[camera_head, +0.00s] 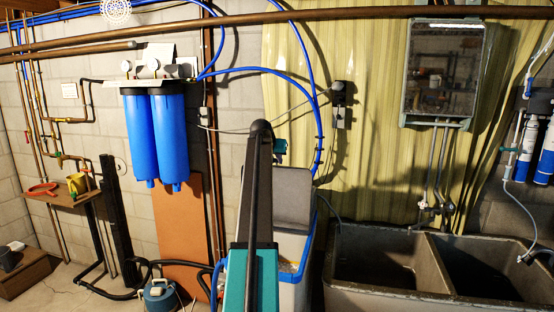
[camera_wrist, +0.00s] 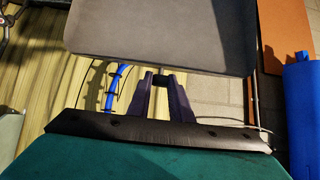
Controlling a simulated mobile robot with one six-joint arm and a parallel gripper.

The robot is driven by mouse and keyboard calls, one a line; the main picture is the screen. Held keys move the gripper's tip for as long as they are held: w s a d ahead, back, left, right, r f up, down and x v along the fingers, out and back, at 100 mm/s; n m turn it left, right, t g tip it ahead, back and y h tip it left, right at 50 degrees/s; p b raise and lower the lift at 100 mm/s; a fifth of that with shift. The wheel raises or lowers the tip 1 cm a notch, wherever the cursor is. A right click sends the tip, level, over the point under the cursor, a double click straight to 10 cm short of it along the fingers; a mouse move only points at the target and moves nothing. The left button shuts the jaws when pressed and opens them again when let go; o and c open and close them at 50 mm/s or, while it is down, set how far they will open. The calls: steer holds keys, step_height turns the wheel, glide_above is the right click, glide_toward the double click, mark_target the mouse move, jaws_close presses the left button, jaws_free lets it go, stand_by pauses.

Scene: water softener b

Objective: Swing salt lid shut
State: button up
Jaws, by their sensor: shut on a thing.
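The grey salt lid (camera_head: 292,195) stands raised above the pale water softener body (camera_head: 291,246) in the head view, partly hidden behind my arm. In the wrist view the lid (camera_wrist: 160,35) is a broad dark-grey panel across the top. My gripper (camera_wrist: 160,78) shows there as two dark purple fingers. Their tips meet the lid's near edge and are shut on it. In the head view my arm covers much of the softener's left side, and my fingertips cannot be made out clearly there.
Two blue filter housings (camera_head: 156,137) hang on the wall at left, above an orange board (camera_head: 183,232). A double stone sink (camera_head: 390,292) stands close at right. Blue hoses (camera_head: 318,120) loop beside the lid. A small blue-grey tank (camera_head: 160,293) sits on the floor at left.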

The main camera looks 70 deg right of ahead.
steer(key=a+f, duration=0.1)
steer(key=a, duration=0.7)
steer(key=shift+s+a+f, duration=0.15)
steer(key=shift+s+f, duration=0.05)
stand_by(0.5)
stand_by(0.3)
steer(key=a+f, duration=0.4)
steer(key=a, duration=0.3)
steer(key=shift+s+a, duration=0.2)
steer(key=shift+a, duration=0.2)
stand_by(0.6)
steer(key=shift+b, duration=0.3)
steer(key=a+f+b, duration=0.1)
steer(key=a+f, duration=0.5)
steer(key=shift+s+a+b, duration=0.15)
steer(key=shift+s+b, duration=0.05)
steer(key=shift+b, duration=0.2)
stand_by(0.7)
